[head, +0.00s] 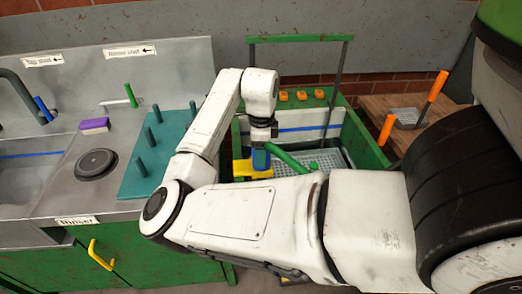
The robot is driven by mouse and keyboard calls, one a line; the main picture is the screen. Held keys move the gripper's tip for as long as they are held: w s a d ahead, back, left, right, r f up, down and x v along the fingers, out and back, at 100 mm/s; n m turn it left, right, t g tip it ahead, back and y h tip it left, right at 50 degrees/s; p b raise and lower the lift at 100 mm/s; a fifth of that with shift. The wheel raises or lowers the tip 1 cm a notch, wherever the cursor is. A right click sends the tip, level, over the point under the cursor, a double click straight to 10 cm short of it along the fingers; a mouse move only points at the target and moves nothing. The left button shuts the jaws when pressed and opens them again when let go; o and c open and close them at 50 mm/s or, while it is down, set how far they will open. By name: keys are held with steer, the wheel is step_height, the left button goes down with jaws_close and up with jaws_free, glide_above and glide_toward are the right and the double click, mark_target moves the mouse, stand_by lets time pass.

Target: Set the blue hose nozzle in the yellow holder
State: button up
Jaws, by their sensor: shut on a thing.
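The blue hose nozzle (262,161) is below my gripper (262,143) at the green machine in the middle of the head view. My gripper is shut on the nozzle, and its fingers are small and partly hidden here. A green bar or hose (285,158) runs from beside the nozzle down to the right. The yellow holder (259,174) is directly under and around the nozzle's lower end in the picture. I cannot tell whether the nozzle sits inside the holder or just in front of or above it.
A grey grid basket (310,162) lies inside the green-framed bin, behind my forearm. Orange buttons (301,95) are on its back panel. A teal peg board (158,150), a purple sponge (95,125) and a black drain disc (96,164) are on the metal counter at left.

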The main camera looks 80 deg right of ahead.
steer(key=o, duration=1)
steer(key=shift+r, duration=0.1)
step_height(320, 180, up, 11)
steer(key=shift+f, duration=0.15)
steer(key=shift+f, duration=0.1)
